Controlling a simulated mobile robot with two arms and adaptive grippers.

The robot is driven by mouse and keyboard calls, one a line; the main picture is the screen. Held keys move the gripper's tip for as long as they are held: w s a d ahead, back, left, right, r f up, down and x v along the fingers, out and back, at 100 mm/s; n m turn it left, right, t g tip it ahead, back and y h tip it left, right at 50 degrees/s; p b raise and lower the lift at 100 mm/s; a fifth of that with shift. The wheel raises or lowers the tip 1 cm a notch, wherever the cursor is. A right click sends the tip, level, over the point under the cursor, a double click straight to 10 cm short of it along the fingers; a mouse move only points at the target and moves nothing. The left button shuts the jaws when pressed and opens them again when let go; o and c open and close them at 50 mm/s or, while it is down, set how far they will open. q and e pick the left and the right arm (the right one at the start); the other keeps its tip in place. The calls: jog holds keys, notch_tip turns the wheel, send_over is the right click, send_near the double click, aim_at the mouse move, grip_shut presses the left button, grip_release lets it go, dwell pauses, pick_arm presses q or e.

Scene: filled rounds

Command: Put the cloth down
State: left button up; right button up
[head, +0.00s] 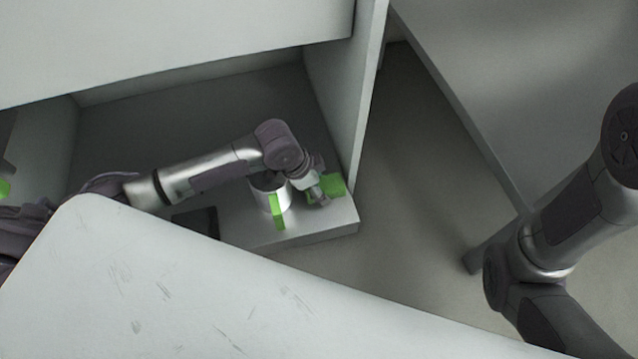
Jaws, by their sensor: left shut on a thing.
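A small green piece that looks like the cloth (333,185) is at the fingertips of my left gripper (319,192). The gripper is shut on it, just above the right end of a low pale ledge inside an open cabinet bay. The fingers hide part of the green piece, and I cannot tell whether it touches the ledge. My right arm comes in from the right edge, but its gripper is not in view.
A light grey cylinder (270,193) with a green strip (277,211) down its side stands on the ledge (312,226), left of my gripper. An upright panel (355,95) rises close behind. A scuffed white top (180,290) fills the foreground. Bare floor (410,210) lies right of the ledge.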

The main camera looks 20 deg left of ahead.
pick_arm(q)
jog(key=o, duration=1.2)
jog(key=shift+f, duration=0.25)
jog(key=o, duration=0.3)
jog(key=shift+f, duration=0.1)
jog(key=shift+o, duration=0.2)
jog(key=shift+r, duration=0.2)
jog(key=p+v, duration=0.7)
jog(key=v, duration=0.3)
jog(key=shift+w+d+r, duration=0.15)
jog(key=shift+p+v, duration=0.7)
jog(key=shift+v, duration=0.5)
